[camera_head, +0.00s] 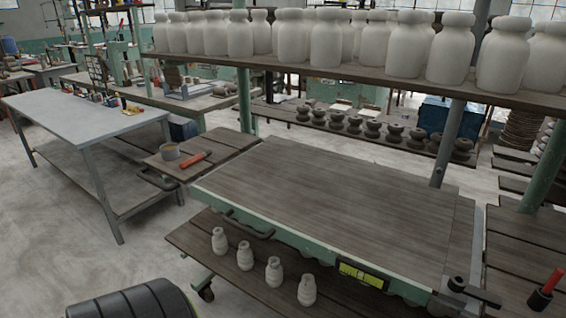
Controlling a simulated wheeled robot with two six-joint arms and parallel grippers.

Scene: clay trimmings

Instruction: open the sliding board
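A large dark wooden board (330,195) lies flat on the green-framed bench in the middle of the view. A dark bar handle (248,224) sits on its front side, toward the left. A smaller wooden board (222,146) adjoins it at the left, with its own dark handle (157,180) at the front. I cannot tell which of the two is the sliding board. Neither of my grippers is in view, and nothing is seen touching either handle.
Small pale bottles (273,272) stand on the lower shelf. A yellow-green gauge (362,274) and black clamp (470,292) are at the front right. The large board is clear. White jars (453,50) fill the overhead shelf.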

